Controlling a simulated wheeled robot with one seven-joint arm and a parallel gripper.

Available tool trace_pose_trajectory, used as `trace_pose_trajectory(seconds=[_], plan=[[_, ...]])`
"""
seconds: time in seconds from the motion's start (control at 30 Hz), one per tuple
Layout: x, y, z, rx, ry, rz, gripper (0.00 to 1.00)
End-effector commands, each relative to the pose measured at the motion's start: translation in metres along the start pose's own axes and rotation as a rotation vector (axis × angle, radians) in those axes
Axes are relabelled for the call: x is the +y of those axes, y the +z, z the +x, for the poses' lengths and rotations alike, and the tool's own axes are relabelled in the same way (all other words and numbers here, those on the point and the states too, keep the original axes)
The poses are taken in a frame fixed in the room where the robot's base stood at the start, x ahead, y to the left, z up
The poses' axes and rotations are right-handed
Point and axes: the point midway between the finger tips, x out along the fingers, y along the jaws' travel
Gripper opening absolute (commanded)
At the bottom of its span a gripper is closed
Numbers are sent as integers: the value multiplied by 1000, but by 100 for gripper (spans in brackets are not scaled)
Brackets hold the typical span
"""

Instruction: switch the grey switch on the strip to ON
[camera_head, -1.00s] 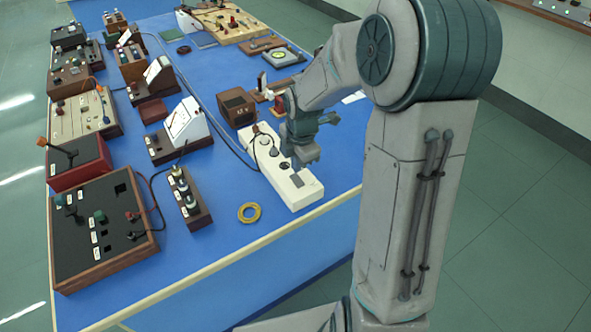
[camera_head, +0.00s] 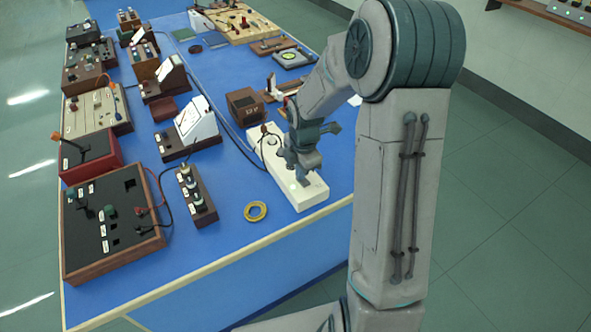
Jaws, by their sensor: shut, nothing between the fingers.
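The white strip (camera_head: 311,193) lies near the front right edge of the blue bench (camera_head: 232,179), with a plug and cable at its far end. My gripper (camera_head: 305,182) is shut and empty, pointing down over the near part of the strip. Its fingertips look to be at or just above the strip's top; I cannot tell whether they touch. The grey switch is hidden behind the fingers, so its position does not show.
A dark block with several terminals (camera_head: 196,195) and a large black panel box (camera_head: 112,222) are to the left. Bare blue surface lies between.

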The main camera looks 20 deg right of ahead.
Motion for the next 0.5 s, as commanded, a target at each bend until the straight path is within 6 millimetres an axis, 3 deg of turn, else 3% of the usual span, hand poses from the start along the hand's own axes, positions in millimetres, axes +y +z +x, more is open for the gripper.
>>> trace_pose_trajectory(seconds=[0.5], plan=[[-18, 1, 0, 4, -10, 6, 0]])
